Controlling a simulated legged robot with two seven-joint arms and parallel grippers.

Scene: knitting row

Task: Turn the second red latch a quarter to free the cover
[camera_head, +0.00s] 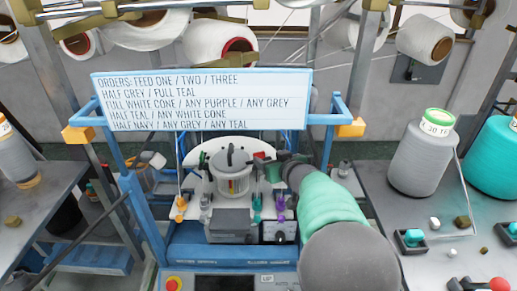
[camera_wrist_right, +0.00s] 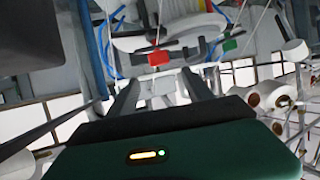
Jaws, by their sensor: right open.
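My right arm reaches in from the lower right in the head view. Its gripper (camera_head: 277,168) is at the right side of the knitting head (camera_head: 231,160), partly hidden by its own wrist. In the right wrist view the two dark fingers of my right gripper (camera_wrist_right: 161,82) stand apart with nothing held between them. A red latch-like piece (camera_wrist_right: 158,58) shows just beyond the fingertips, apart from them. A small red piece (camera_head: 258,154) also shows beside the gripper in the head view. I cannot tell which latch it is. My left gripper is not in view.
A blue frame (camera_head: 127,185) with an order board (camera_head: 200,98) surrounds the machine. A green piece (camera_wrist_right: 230,44) is right of the red one. Grey (camera_head: 420,160) and teal (camera_head: 496,160) yarn cones stand on the right table. A red button (camera_head: 173,284) is at the front.

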